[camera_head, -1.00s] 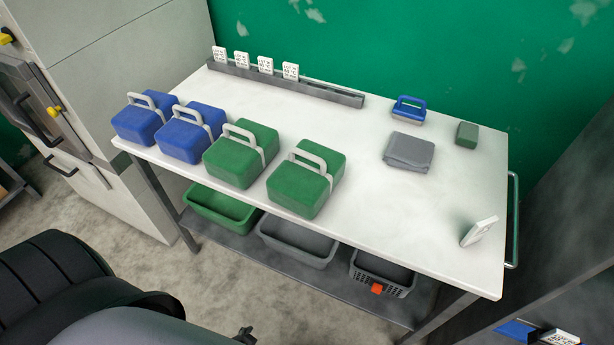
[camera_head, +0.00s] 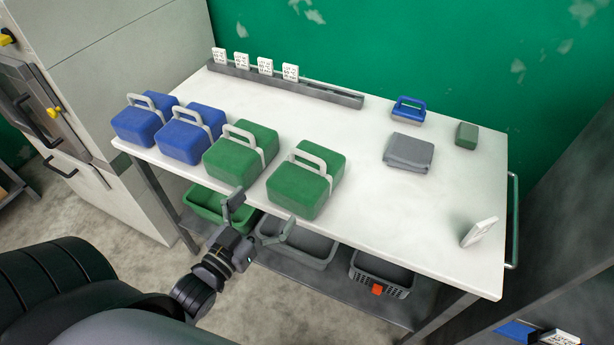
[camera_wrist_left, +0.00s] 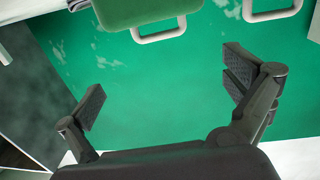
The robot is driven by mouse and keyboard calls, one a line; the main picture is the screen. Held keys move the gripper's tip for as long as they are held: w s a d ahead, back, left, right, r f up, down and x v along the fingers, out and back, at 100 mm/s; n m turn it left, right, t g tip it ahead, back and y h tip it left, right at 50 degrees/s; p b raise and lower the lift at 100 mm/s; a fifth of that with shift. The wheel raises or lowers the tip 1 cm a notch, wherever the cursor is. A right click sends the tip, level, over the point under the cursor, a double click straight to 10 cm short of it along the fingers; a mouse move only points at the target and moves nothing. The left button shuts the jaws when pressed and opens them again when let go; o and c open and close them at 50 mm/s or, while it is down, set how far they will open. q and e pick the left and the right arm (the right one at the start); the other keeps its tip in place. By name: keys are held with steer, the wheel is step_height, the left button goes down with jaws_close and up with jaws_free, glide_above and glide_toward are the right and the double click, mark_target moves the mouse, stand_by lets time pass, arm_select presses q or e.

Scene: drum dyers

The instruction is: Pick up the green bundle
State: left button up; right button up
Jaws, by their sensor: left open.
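Two green bundles with pale grey carry handles stand on the white table in the head view: one at left (camera_head: 232,163) and one at right (camera_head: 300,195). My left gripper (camera_head: 260,217) is in front of the table's near edge, below and close to these bundles in the picture. Its two fingers are spread, with nothing between them. In the left wrist view, the open fingers (camera_wrist_left: 164,92) frame the green wall, and a green bundle (camera_wrist_left: 135,10) with its handle shows at the top edge, apart from the fingers. My right gripper is not in view.
Two blue bundles (camera_head: 182,140) stand left of the green ones. A grey folded cloth (camera_head: 408,152), a blue handled item (camera_head: 408,113) and a small green block (camera_head: 467,135) lie farther right. Bins (camera_head: 297,248) sit on the lower shelf. The table's middle is clear.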

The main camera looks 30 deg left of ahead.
arm_select(q)
steer(key=p, duration=0.3)
glide_toward(306, 157)
steer(key=w, duration=0.4)
steer(key=shift+d+f, duration=0.1)
steer(key=shift+f, duration=0.25)
steer(key=w, duration=0.1)
steer(key=w+p, duration=0.1)
steer(key=w, duration=0.3)
steer(key=shift+d+r+p, duration=0.15)
steer(key=shift+r+p, duration=0.1)
steer(key=shift+p, duration=0.1)
steer(key=shift+w+f, duration=0.15)
steer(key=shift+w, duration=0.05)
steer(key=shift+s, duration=0.1)
steer(key=shift+c, duration=0.8)
steer(key=c, duration=1.7)
steer(key=shift+r, duration=0.2)
steer(key=shift+c, duration=0.7)
